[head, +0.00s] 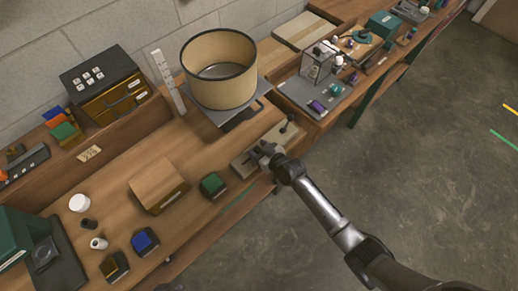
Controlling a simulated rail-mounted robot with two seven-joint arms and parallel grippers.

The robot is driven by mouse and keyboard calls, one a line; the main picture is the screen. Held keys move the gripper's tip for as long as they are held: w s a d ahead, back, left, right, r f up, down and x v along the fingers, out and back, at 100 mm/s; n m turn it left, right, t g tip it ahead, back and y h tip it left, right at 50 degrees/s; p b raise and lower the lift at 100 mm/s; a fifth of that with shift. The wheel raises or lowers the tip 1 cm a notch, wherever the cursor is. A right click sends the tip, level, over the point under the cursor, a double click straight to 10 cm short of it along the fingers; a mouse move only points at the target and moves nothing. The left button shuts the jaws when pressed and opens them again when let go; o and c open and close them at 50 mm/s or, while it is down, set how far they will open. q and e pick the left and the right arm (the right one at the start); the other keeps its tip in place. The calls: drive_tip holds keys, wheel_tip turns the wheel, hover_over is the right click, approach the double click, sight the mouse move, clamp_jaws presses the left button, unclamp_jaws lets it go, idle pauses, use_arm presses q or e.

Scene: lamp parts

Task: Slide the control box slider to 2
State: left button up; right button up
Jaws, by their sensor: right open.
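A flat beige box (246,164), which looks like the control box, lies at the front edge of the bench, right of centre in the head view. A small dark knob (288,127) stands near its far right end; I cannot tell if this is the slider. No numbers are readable on it. My right gripper (259,152) is over the middle of this box, open, with its arm coming in from the lower right. It hides part of the top, and I cannot tell whether it touches anything. My left gripper is not in view.
A large drum-shaped shade (219,80) stands behind the box. A grey tray (300,95) with small parts is to the right. Open floor (440,150) lies beyond the bench edge.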

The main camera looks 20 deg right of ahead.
drive_tip(key=shift+s+d, duration=0.1)
drive_tip(key=shift+s, duration=0.05)
drive_tip(key=p+v, duration=0.2)
drive_tip(key=v, duration=1.1)
drive_tip(key=shift+s+r, duration=0.2)
drive_tip(key=shift+f, duration=0.1)
